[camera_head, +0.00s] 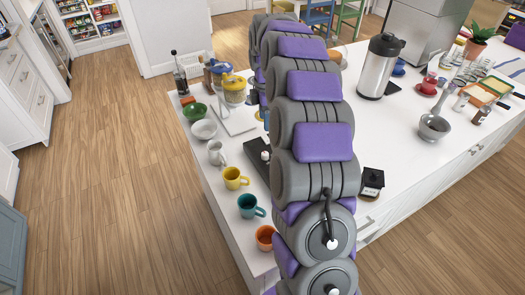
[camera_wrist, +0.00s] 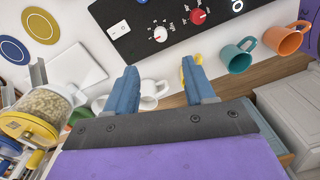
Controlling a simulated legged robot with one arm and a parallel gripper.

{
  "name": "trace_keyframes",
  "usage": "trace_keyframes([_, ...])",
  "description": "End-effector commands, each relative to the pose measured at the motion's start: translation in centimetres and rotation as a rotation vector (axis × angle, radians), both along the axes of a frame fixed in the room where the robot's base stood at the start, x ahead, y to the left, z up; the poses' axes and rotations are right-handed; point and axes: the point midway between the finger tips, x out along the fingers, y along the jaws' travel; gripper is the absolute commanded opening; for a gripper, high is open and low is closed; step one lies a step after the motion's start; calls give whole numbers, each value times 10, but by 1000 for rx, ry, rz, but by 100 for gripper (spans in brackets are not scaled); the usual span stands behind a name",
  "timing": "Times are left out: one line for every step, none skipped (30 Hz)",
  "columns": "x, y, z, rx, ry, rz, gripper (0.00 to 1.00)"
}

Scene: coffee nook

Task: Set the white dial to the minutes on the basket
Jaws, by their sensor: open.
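The white dial (camera_wrist: 160,34) sits on a black control panel (camera_wrist: 135,38) in the wrist view, with small marks around it; its setting is too small to read. A red dial (camera_wrist: 198,17) is beside it. My gripper (camera_wrist: 160,68) is open and empty, its two blue fingers apart, pointing towards the panel's edge with the white dial beyond the gap. In the head view the panel (camera_head: 254,147) shows partly behind my arm, which hides my gripper. I cannot make out a basket with minutes on it in either view.
A white rocker switch (camera_wrist: 119,29) is on the panel. A yellow mug (camera_head: 233,178), teal mug (camera_head: 249,206) and orange mug (camera_head: 265,236) stand along the counter edge. Yellow-lidded jars (camera_head: 234,88) stand farther back. A steel flask (camera_head: 378,66) stands right of my arm.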

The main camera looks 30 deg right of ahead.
Motion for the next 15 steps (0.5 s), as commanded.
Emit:
trace_keyframes([-2, 1, -13, 1, 6, 0, 54])
trace_keyframes([-1, 1, -19, 1, 5, 0, 54])
trace_keyframes([-1, 0, -26, 0, 2, 0, 54])
trace_keyframes([-1, 1, -32, 0, 2, 0, 54])
trace_keyframes([-2, 1, -38, 1, 3, 0, 54])
trace_keyframes([-2, 1, -46, 1, 4, 0, 54])
trace_keyframes([-2, 2, -52, 1, 4, 0, 54])
trace_keyframes([-2, 2, -58, 1, 3, 0, 54])
trace_keyframes([-3, 2, -66, 1, 3, 0, 54])
trace_keyframes([-3, 2, -72, 1, 4, -1, 54])
trace_keyframes([-3, 2, -78, 1, 4, -1, 54])
trace_keyframes([-3, 2, -85, 0, 2, -1, 54])
trace_keyframes([-3, 1, -91, 1, 1, -2, 54])
trace_keyframes([-3, 1, -97, 1, 0, -2, 54])
trace_keyframes([-4, 1, -105, 1, 2, -2, 54])
